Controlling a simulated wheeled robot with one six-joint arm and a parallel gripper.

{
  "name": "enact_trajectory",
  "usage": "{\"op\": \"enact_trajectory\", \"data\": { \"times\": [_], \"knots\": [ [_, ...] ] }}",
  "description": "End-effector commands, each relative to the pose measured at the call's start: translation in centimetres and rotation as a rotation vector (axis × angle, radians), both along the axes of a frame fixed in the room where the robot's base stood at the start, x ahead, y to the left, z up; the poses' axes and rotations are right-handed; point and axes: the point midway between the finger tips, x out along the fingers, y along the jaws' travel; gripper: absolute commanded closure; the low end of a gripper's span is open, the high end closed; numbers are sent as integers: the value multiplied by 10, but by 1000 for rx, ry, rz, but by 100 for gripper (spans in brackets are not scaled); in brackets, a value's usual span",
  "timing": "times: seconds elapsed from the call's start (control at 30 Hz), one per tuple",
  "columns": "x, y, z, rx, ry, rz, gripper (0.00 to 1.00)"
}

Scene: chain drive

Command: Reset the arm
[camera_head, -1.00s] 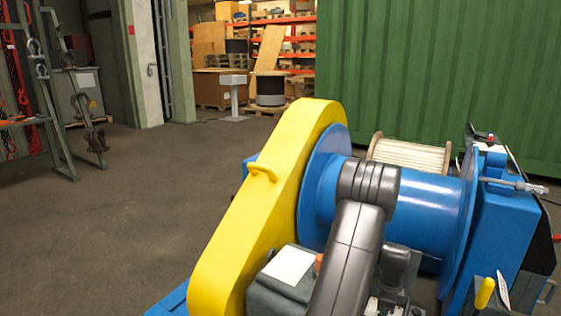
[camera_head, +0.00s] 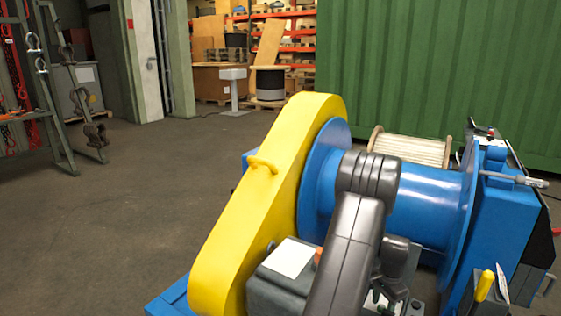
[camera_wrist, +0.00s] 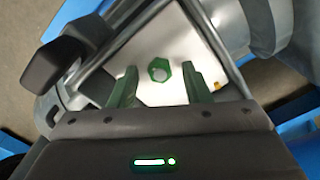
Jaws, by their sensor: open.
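My gripper (camera_wrist: 161,88) shows in the wrist view with its two green fingers apart and nothing between them. Beyond the fingers is a pale plate with a green hexagonal part (camera_wrist: 159,69) that has a grey round centre. I cannot tell how far the fingertips are from it. In the head view my dark grey arm reaches over the front of a blue drum winch (camera_head: 430,205), and my gripper is not clearly seen there. A yellow chain guard (camera_head: 262,195) with a handle covers the winch's left side.
A cable reel (camera_head: 410,148) stands behind the winch. A green container wall (camera_head: 440,70) closes the back right. A rack with chains and shackles (camera_head: 50,100) stands at the left. Shelves and a grey pedestal (camera_head: 233,90) are farther back. The floor (camera_head: 130,210) left of the winch is clear.

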Motion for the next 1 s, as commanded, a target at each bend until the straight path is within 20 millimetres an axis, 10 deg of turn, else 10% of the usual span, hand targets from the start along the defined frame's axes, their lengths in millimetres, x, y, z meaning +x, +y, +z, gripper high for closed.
{"op": "enact_trajectory", "data": {
  "times": [1.0],
  "knots": [
    [0,0,0,-1,-1,826,56]
  ]
}}
